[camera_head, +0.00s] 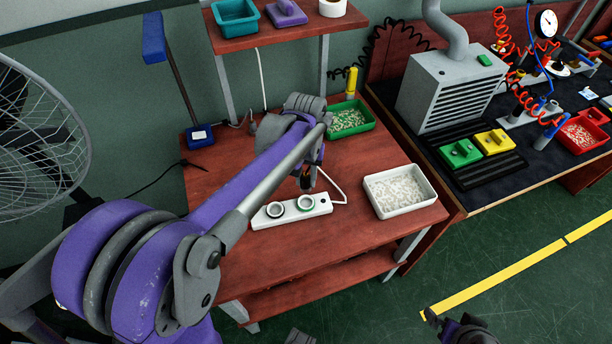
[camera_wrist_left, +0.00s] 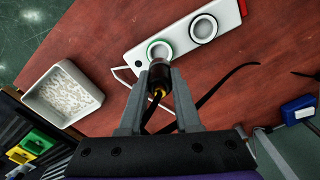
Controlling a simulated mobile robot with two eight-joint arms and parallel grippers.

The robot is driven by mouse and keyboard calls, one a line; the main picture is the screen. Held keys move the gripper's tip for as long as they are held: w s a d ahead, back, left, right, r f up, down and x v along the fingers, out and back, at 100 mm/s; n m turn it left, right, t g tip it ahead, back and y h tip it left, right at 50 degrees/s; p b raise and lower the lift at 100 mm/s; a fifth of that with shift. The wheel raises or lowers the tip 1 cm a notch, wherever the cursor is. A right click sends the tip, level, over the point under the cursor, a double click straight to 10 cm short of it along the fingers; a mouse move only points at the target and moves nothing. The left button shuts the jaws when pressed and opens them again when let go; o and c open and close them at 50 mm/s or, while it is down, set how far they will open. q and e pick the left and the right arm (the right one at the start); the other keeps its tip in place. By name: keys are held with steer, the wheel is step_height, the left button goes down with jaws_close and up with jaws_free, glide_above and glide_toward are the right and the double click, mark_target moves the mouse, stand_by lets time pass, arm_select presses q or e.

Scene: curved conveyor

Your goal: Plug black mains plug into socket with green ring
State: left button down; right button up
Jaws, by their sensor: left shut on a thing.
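A white power strip (camera_head: 262,220) lies on the red-brown table, and it also shows in the left wrist view (camera_wrist_left: 180,40). Its green-ringed socket (camera_head: 305,203) is near the white cord end. The green ring (camera_wrist_left: 158,50) and a black-ringed socket (camera_wrist_left: 204,28) both look empty. My left gripper (camera_head: 307,183) is shut on the black mains plug (camera_wrist_left: 158,75), just beside the green ring in the wrist view. The plug appears above the strip, apart from the socket. The gripper partly hides the plug. My right gripper (camera_head: 440,322) is at the bottom edge, partly cut off.
A white tray of pale pieces (camera_head: 412,208) stands right of the strip, and a green tray (camera_head: 362,131) is behind. A black cable (camera_wrist_left: 225,82) lies on the table. A blue-ended lamp or stand (camera_head: 199,137) is at the back left. Bare table lies in front of the strip.

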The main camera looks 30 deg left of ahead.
mark_target(306, 190)
arm_select(q)
steer(key=shift+f+b, duration=1.85)
steer(key=shift+f, duration=1)
steer(key=shift+f+b, duration=0.85)
steer(key=shift+f, duration=0.5)
steer(key=c, duration=0.5)
jaws_free()
step_height(306, 190, up, 11)
steer(key=shift+f+p, duration=0.1)
steer(key=shift+p, duration=0.6)
